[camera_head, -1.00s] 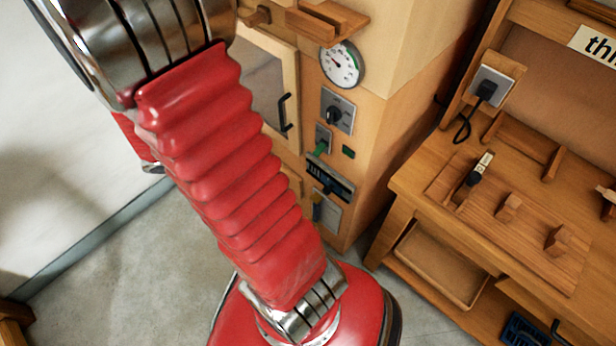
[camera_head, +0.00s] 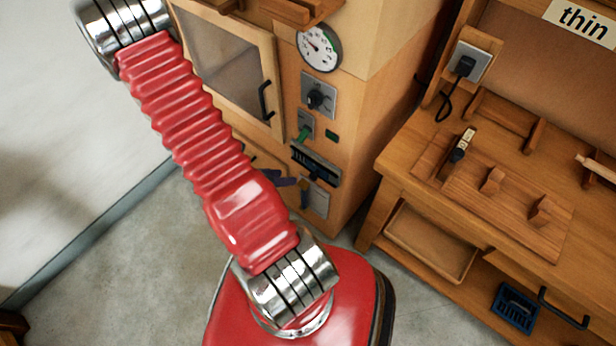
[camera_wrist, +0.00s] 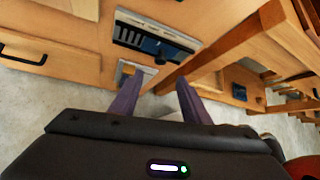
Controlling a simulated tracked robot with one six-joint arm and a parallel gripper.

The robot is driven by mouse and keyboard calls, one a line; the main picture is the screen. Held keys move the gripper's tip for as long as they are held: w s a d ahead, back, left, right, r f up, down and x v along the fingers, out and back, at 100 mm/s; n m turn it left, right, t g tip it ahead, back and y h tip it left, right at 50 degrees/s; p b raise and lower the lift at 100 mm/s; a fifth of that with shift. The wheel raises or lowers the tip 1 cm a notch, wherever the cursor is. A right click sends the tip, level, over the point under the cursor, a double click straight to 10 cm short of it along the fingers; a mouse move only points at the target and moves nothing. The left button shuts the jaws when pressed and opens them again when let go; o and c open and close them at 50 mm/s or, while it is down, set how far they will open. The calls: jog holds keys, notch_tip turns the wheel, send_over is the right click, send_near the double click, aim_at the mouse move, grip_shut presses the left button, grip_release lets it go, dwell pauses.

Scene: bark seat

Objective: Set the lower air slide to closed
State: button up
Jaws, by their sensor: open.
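A slotted metal air slide (camera_head: 315,163) with dark slots and a blue tab is on the lower front of the wooden cabinet. It also shows at the top of the wrist view (camera_wrist: 155,38), with blue along its lower right part. Whether it is open or closed is not clear. My gripper (camera_wrist: 160,95) is open and empty, its two purple fingers pointing at the cabinet's lower front, below the slide in the wrist view. In the head view the gripper (camera_head: 284,179) is mostly hidden behind my red arm; its dark purple fingers show just left of a small lever plate.
The lever plate (camera_head: 317,200) is below the slide. A green switch (camera_head: 305,130), knob (camera_head: 318,98) and dial gauge (camera_head: 319,47) are above. A glazed door (camera_head: 225,70) is left. A wooden bench (camera_head: 480,190) stands close on the right.

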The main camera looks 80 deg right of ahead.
aim_at(311, 177)
dwell(0.3)
jog(key=x, duration=1.3)
jog(key=shift+s+d+f, duration=0.2)
jog(key=shift+c, duration=0.6)
grip_shut()
